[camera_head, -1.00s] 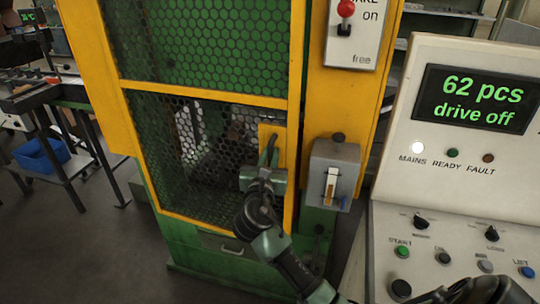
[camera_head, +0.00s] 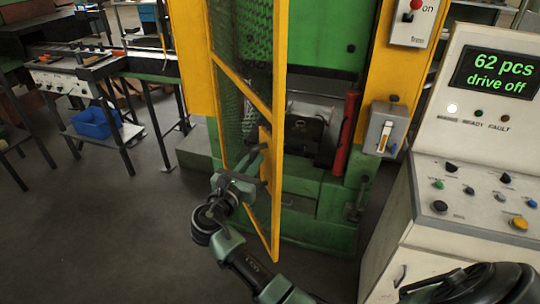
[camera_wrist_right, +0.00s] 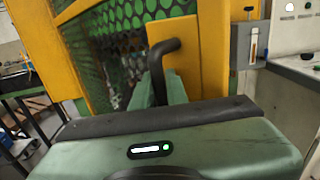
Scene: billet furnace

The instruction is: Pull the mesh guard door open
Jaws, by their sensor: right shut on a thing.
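The mesh guard door (camera_head: 277,120) has a yellow frame and dark mesh. In the head view it stands swung out from the green machine, seen nearly edge-on, and the machine's inside shows to its right. My right gripper (camera_head: 258,162) is at the door's yellow handle plate. In the right wrist view the black bent handle (camera_wrist_right: 158,62) rises from between the green fingers (camera_wrist_right: 160,90), which are shut on it. The plate (camera_wrist_right: 183,58) is behind the handle. My left gripper is not in view.
A control console (camera_head: 480,170) with a screen reading "62 pcs drive off" stands at the right. A grey latch box (camera_head: 381,128) is on the yellow post. A red cylinder (camera_head: 346,130) stands in the opening. A bench with a blue bin (camera_head: 95,122) is at the left. Floor before the door is clear.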

